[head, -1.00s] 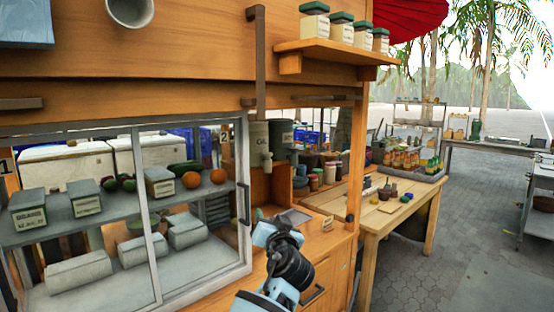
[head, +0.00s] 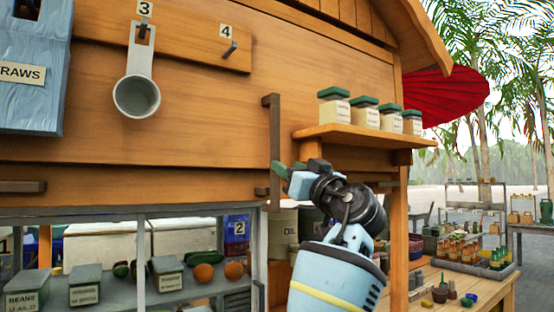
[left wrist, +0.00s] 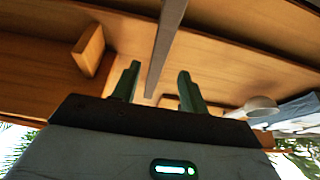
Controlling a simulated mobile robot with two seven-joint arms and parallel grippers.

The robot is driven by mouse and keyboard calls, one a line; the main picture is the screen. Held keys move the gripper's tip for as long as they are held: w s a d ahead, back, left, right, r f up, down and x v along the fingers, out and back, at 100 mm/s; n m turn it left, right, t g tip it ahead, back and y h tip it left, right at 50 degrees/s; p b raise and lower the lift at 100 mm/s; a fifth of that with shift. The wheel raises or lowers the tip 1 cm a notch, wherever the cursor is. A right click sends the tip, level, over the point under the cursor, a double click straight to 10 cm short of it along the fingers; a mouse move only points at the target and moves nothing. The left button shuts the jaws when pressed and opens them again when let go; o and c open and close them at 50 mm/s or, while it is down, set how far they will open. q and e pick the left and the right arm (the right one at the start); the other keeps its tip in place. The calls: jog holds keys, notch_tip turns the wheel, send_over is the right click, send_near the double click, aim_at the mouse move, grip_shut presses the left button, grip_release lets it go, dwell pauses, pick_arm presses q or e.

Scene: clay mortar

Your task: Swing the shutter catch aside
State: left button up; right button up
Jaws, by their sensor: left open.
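The shutter catch looks to be the dark brown upright bar (head: 274,140) on the orange wooden front of the stall, above the right end of the glass case. It hangs about vertical. My left gripper (head: 287,169) is open, with its green fingers at the lower part of the bar. In the left wrist view the bar (left wrist: 166,45) runs down between the two fingers (left wrist: 158,76), with a visible gap on each side. I cannot tell how deep it sits between them. My right gripper is not in view.
A shelf (head: 345,132) with several green-lidded jars juts out just right of my left gripper. A metal scoop (head: 137,97) and a blue straws box (head: 35,75) hang at left. The glass case (head: 140,250) stands below.

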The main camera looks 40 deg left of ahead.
aim_at(275, 158)
pick_arm(q)
jog(key=p+x, duration=0.1)
jog(key=x, duration=0.5)
jog(key=shift+d+r, duration=0.1)
jog(key=shift+r, duration=0.05)
jog(key=shift+w+a+r+p, duration=0.1)
jog(key=shift+w+a+p, duration=0.25)
jog(key=shift+a, duration=0.3)
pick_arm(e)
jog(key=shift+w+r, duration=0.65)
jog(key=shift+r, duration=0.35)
pick_arm(q)
grip_shut()
